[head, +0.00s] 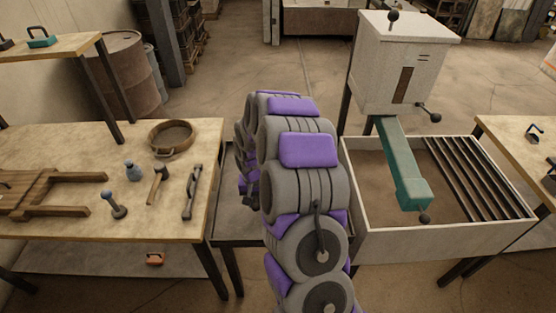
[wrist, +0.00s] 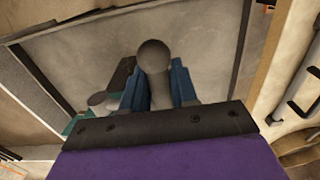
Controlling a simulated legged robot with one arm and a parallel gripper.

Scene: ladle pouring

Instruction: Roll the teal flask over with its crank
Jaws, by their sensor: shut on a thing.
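In the wrist view, my gripper (wrist: 157,88) has its two blue fingers closed on a grey round-ended crank handle (wrist: 154,55). A dark bar (wrist: 121,78) and a small grey round part (wrist: 97,98) are beside the left finger. A teal piece (wrist: 76,124), likely the flask, shows at lower left, mostly hidden by my gripper's dark mount. In the head view my arm hides the gripper and what it holds. A long teal body (head: 400,160) with a dark knob slopes from the pale cabinet over the bin; I cannot tell whether it is the same piece.
A walled bin (head: 450,240) with dark bars stands right of my arm, under a pale cabinet (head: 405,65) with knobbed handles. The left table (head: 60,140) holds a round wooden-rimmed pan (head: 171,138), a mallet (head: 157,183) and other tools. Another table (head: 510,130) stands at right.

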